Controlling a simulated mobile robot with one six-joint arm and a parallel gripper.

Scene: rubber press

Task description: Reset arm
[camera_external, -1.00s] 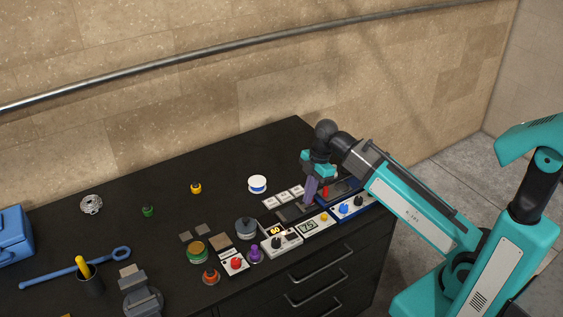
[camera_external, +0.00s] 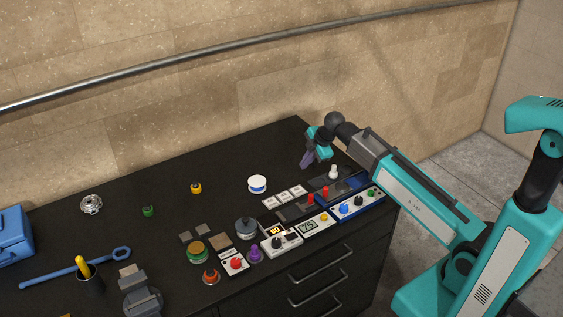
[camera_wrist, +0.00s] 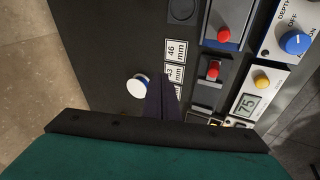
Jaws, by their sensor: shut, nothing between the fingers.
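My gripper (camera_external: 307,160) is shut and empty, held above the back right part of the black bench (camera_external: 150,185). It hangs behind the control panels, apart from them. In the wrist view the purple fingers (camera_wrist: 161,98) are together, seen over the bench beside the white size labels (camera_wrist: 176,50). My arm reaches in from the right in the external view, with its elbow low and its wrist bent down.
Panels with red sliders (camera_external: 310,197), a blue knob box (camera_external: 345,209) and a display (camera_external: 308,226) line the bench's right front. A white round item (camera_external: 257,183) stands near the labels (camera_external: 283,197). A blue toolbox (camera_external: 12,236) and wrench (camera_external: 75,268) lie left. A wall rail (camera_external: 200,68) runs behind.

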